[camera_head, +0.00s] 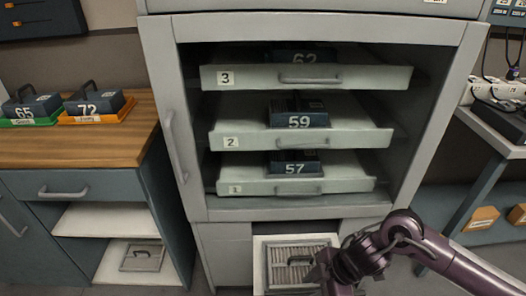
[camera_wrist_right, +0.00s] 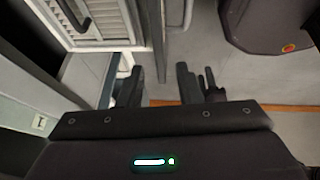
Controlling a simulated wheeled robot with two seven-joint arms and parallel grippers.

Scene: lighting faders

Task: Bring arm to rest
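My right arm (camera_head: 450,262) comes in from the right in the head view. Its gripper is low, in front of the cabinet and beside the open bottom drawer (camera_head: 262,262); its fingertips are hard to make out there. In the right wrist view the right gripper (camera_wrist_right: 165,80) has its two dark fingers apart, with only floor visible between them. A slatted panel (camera_head: 292,265) with a handle lies in the bottom drawer, and a slatted surface (camera_wrist_right: 100,20) shows at the upper left of the wrist view. My left gripper is not in view.
The grey cabinet (camera_head: 158,110) holds trays 1 (camera_head: 225,189), 2 (camera_head: 225,142) and 3 (camera_head: 350,76), bearing dark units 57, 59 and 62. A wooden counter (camera_head: 85,150) at left carries units 65 and 72. A shelf bench (camera_head: 495,135) stands at right.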

